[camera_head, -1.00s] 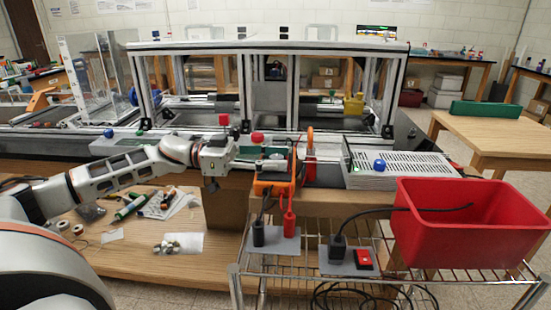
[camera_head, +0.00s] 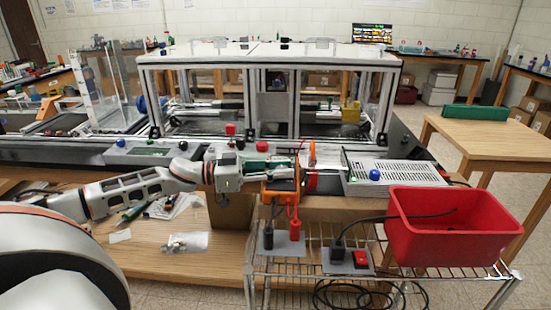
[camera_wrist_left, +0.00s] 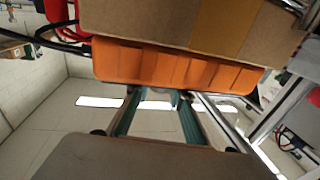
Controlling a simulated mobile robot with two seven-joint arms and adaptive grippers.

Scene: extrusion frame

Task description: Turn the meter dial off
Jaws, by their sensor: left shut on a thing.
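The orange meter (camera_head: 283,190) stands upright at the front edge of the bench, with leads below it. It also shows in the left wrist view (camera_wrist_left: 170,66), close to the fingers. My left gripper (camera_head: 278,166) reaches it from the left. In the wrist view its teal-edged fingers (camera_wrist_left: 158,97) converge on a small grey part at the meter's edge, which I take for the dial. The dial's face and its pointer setting are hidden. My right gripper is not in view.
A wire cart with black and red plugs (camera_head: 361,258) stands below the meter. A red bin (camera_head: 450,250) is at right. A vented grey box with a blue knob (camera_head: 375,174) stands right of the meter. The framed enclosure (camera_head: 270,60) rises behind.

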